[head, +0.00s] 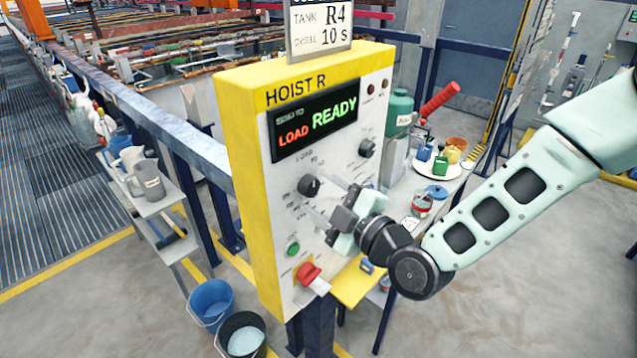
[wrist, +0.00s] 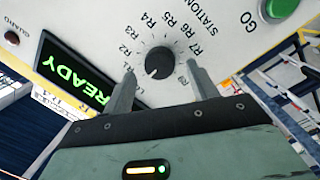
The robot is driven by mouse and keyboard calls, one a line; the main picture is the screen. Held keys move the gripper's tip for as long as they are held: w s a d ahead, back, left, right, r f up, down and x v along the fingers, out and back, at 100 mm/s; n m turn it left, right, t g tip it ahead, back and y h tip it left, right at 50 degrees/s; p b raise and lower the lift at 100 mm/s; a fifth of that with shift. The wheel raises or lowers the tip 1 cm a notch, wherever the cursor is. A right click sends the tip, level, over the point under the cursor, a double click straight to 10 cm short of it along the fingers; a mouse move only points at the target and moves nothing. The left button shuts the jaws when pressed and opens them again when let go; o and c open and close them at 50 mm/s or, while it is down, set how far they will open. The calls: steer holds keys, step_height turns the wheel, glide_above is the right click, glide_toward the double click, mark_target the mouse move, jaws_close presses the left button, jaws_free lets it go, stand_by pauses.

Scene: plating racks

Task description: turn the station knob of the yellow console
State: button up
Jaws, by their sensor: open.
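The yellow console (head: 246,190), marked HOIST R, has a white face and a display (head: 315,120) reading LOAD and READY. Its station knob (head: 309,187) is a dark round dial below the display. In the wrist view the station knob (wrist: 159,62) has R-number labels around it and a small white mark towards its lower left. My gripper (head: 316,198) is open in front of the console face. In the wrist view my gripper's fingertips (wrist: 161,70) stand on either side of the knob, with gaps visible; how deep they reach is unclear.
A green button (head: 292,245) and a red knob (head: 309,273) sit lower on the face. A second dark knob (head: 367,147) is to the upper right. A sign (head: 320,28) above reads tank R4, 10 s. A cluttered bench (head: 400,205) stands behind; buckets (head: 210,300) are below left.

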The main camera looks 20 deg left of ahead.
steer(key=shift+x, duration=0.8)
steer(key=c, duration=1)
